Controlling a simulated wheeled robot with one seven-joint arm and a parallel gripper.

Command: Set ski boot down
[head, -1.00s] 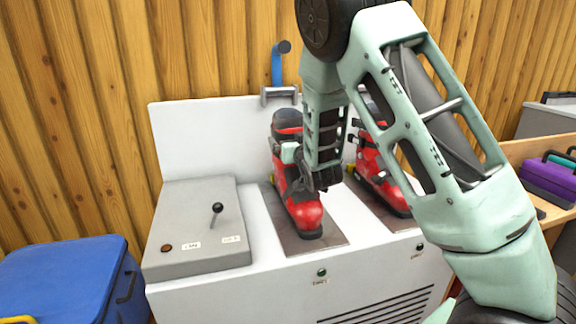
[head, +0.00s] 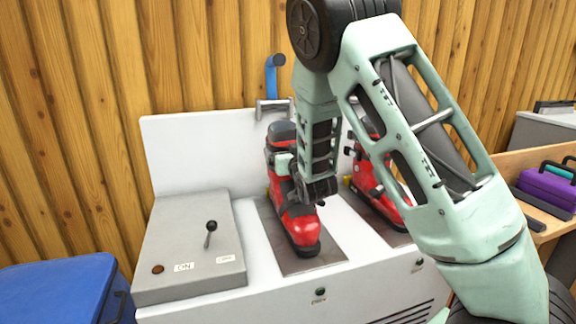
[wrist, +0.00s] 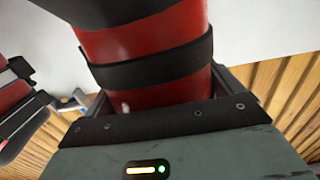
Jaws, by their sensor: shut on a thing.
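A red and black ski boot (head: 302,226) stands toe-forward and upright over the left dark plate (head: 292,264) on the white bench. Its sole looks to be on the plate or just above it; I cannot tell which. My gripper (head: 289,165) is at the boot's upper shaft and shut on it. My arm hides part of the boot's right side. In the wrist view the red shaft with its black strap (wrist: 150,68) fills the space between the jaws.
A second red boot (head: 372,180) stands close on the right plate, partly behind my arm. A grey control box (head: 188,250) with an upright lever (head: 211,232) is to the left. A blue-handled fixture (head: 273,80) rises behind the held boot. A blue cooler (head: 60,290) is at the lower left.

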